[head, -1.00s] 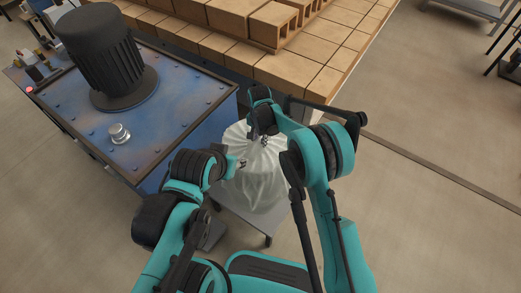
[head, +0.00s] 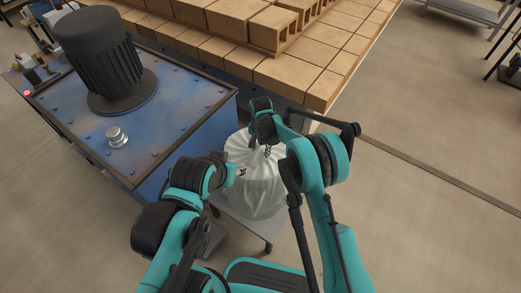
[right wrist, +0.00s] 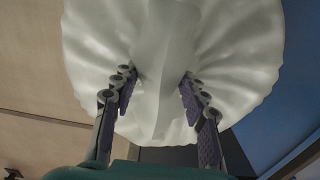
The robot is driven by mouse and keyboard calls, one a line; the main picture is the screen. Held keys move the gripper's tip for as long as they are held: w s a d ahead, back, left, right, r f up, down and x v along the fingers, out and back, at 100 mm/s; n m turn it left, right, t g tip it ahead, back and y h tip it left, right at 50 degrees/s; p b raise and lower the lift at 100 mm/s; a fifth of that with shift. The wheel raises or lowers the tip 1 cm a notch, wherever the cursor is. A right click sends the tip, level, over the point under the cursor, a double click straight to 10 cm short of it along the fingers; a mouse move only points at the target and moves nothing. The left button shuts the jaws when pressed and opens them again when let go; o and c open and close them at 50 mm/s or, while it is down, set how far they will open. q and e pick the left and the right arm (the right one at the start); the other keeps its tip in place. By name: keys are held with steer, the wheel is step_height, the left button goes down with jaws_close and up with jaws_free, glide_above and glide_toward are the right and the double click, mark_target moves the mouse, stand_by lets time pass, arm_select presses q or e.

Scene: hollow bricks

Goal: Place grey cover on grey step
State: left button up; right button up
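The grey cover (head: 256,185), pale and pleated, appears to rest on the grey step (head: 240,225), whose front edge and a leg show below it. My right gripper (head: 268,151) is above the cover's top. In the right wrist view, its fingers (right wrist: 158,80) stand apart on either side of a raised fold of the cover (right wrist: 240,60), and I see no clear squeeze. My left gripper (head: 241,172) points at the cover's left side; its fingers are too small to tell open from shut. The arms hide part of the step.
A blue machine housing (head: 185,135) with a black ribbed motor (head: 97,55) and a silver knob (head: 117,137) stands close on the left. A table of hollow bricks (head: 275,30) is behind. The floor (head: 420,130) to the right is open.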

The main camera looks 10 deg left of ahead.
steer(key=shift+r, duration=0.1)
steer(key=shift+r, duration=0.3)
step_height(320, 180, up, 12)
steer(key=p, duration=0.4)
steer(key=shift+f, duration=0.15)
steer(key=s+d+r+n+t+y, duration=0.1)
steer(key=s+d+r+t, duration=0.15)
steer(key=d+r, duration=0.65)
steer(key=s+d+r+n+t, duration=0.1)
steer(key=s+d+r, duration=0.3)
steer(key=d+r, duration=0.5)
steer(key=s+d+n+t+h, duration=0.1)
steer(key=s+d+n+t, duration=0.1)
steer(key=s+d, duration=1.3)
steer(key=s+t, duration=0.1)
steer(key=s, duration=0.2)
steer(key=shift+s+d+f+t, duration=0.25)
steer(key=shift+s+f+t, duration=0.05)
steer(key=shift+t, duration=0.05)
